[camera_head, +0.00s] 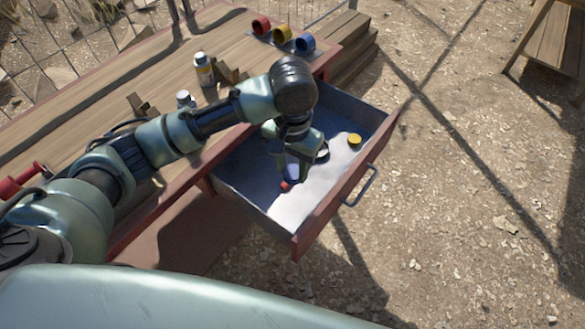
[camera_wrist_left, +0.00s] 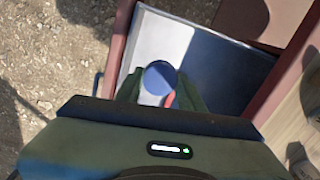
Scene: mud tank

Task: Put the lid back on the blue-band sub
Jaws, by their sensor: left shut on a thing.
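My left gripper (camera_head: 287,178) reaches down into the open drawer (camera_head: 345,196). In the left wrist view it is shut on a round blue lid (camera_wrist_left: 159,77) between its fingers. A small red piece (camera_head: 285,186) shows by the fingertips, and red also shows partly hidden in the left wrist view (camera_wrist_left: 169,100). A yellow lid (camera_head: 354,139) lies in the drawer to the right. A white bottle with a yellow band (camera_head: 204,69) stands on the bench. Another white bottle (camera_head: 184,98) is partly hidden behind my arm; its band is not visible. My right gripper is not in view.
Red (camera_head: 261,25), yellow (camera_head: 282,34) and blue (camera_head: 306,43) cups lie in a row at the bench's (camera_head: 110,75) far end. Wooden blocks (camera_head: 228,75) stand near the bottles. Open gravel lies right.

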